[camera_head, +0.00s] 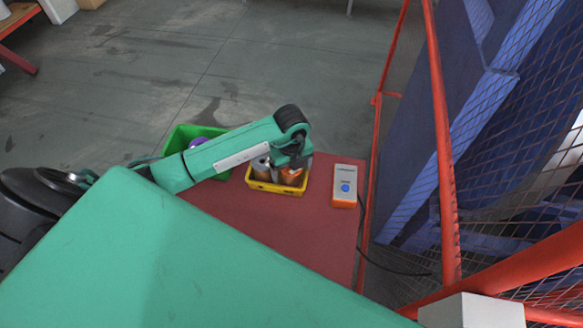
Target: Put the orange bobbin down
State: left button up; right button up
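The orange bobbin (291,177) shows at the right end of a yellow tray (276,190) on the red table. My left arm comes in from the left, and its gripper (293,168) is right at the orange bobbin, low over the tray. The wrist hides the fingertips and part of the bobbin, so I cannot tell whether the fingers are closed on it or whether it rests on the tray floor. My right gripper is not in view.
A grey bobbin (261,168) is in the tray's left part. A green bin (178,139) with a purple item (198,142) stands behind my arm. A grey and orange box with a blue button (345,187) stands right of the tray. A red-framed mesh fence (440,140) borders the right. The table front (310,235) is clear.

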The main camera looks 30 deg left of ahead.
pick_arm(q)
jog(key=shift+r, duration=0.1)
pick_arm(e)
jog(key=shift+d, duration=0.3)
pick_arm(q)
jog(key=shift+r, duration=0.5)
notch_tip(320, 180, up, 11)
jog(key=b, duration=0.3)
jog(key=shift+b, duration=0.35)
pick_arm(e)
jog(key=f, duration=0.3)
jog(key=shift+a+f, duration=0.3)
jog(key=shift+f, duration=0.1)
pick_arm(q)
jog(key=shift+s, duration=0.1)
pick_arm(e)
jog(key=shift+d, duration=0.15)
